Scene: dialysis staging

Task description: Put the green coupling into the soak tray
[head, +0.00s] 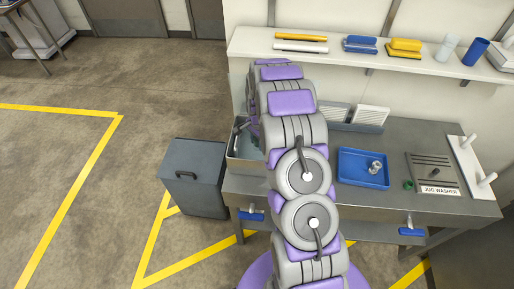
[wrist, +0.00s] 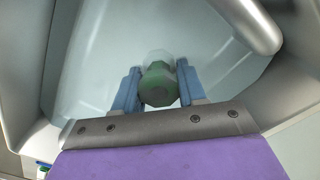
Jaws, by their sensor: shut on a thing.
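My gripper (wrist: 157,88) is shut on the green coupling (wrist: 158,86), which sits between its two blue fingers in the wrist view. The coupling has a dark green body and a paler, whitish far end. Behind it is the pale inside of a sink basin (wrist: 95,65); I cannot tell how far above the bottom it is. A blue tray (head: 349,179), likely the soak tray, lies on the metal counter right of my arm. A small metallic fitting (head: 375,167) is in it.
A small green item (head: 408,185) stands between the tray and the jug washer plate (head: 433,175). The sink (head: 238,150) is partly behind my arm. A grey bin (head: 194,178) stands left of the counter.

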